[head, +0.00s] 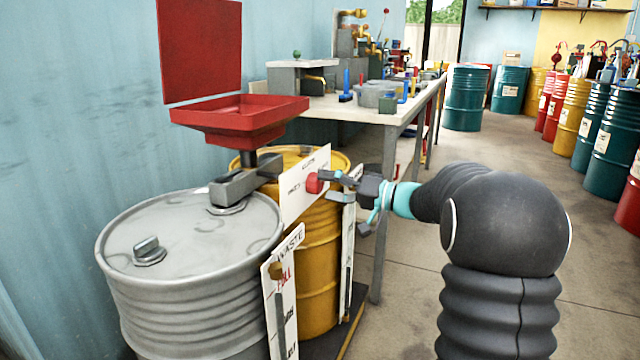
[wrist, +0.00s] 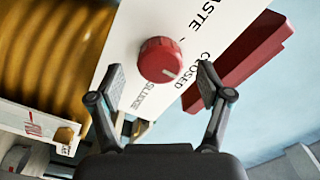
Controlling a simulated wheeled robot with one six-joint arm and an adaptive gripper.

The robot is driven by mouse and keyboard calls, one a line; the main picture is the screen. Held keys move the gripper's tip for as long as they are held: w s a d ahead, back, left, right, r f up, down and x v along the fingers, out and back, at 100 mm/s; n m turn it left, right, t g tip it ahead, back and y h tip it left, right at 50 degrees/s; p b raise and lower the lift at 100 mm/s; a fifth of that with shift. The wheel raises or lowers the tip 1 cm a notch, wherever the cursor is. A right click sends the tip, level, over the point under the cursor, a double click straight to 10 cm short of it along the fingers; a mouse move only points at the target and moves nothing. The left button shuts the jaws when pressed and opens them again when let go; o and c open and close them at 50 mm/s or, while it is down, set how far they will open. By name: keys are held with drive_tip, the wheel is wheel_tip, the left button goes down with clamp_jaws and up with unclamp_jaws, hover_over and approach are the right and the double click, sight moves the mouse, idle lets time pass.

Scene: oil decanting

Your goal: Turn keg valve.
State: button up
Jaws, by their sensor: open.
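The valve's red round knob (head: 313,183) sits on a white label plate (head: 296,195) in front of the yellow keg (head: 318,262). In the wrist view the knob (wrist: 160,60) is face-on, and its white mark is at its lower right, on the side of the word CLOSED. WASTE and SLUDGE are also printed on the plate (wrist: 128,60). My gripper (head: 333,186) is open at the knob. In the wrist view its two fingertips (wrist: 160,73) are spread on either side of the knob, with gaps showing. I cannot tell if they reach around it.
A grey drum (head: 190,275) marked WASTE stands in front of the yellow keg. A red funnel tray (head: 240,118) rises above the drums. A workbench (head: 365,108) with tools is behind. Coloured barrels line the right side. The floor between is clear.

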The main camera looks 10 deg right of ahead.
drive_tip(key=shift+x, duration=1.4)
drive_tip(key=c, duration=1.2)
drive_tip(key=shift+o, duration=0.2)
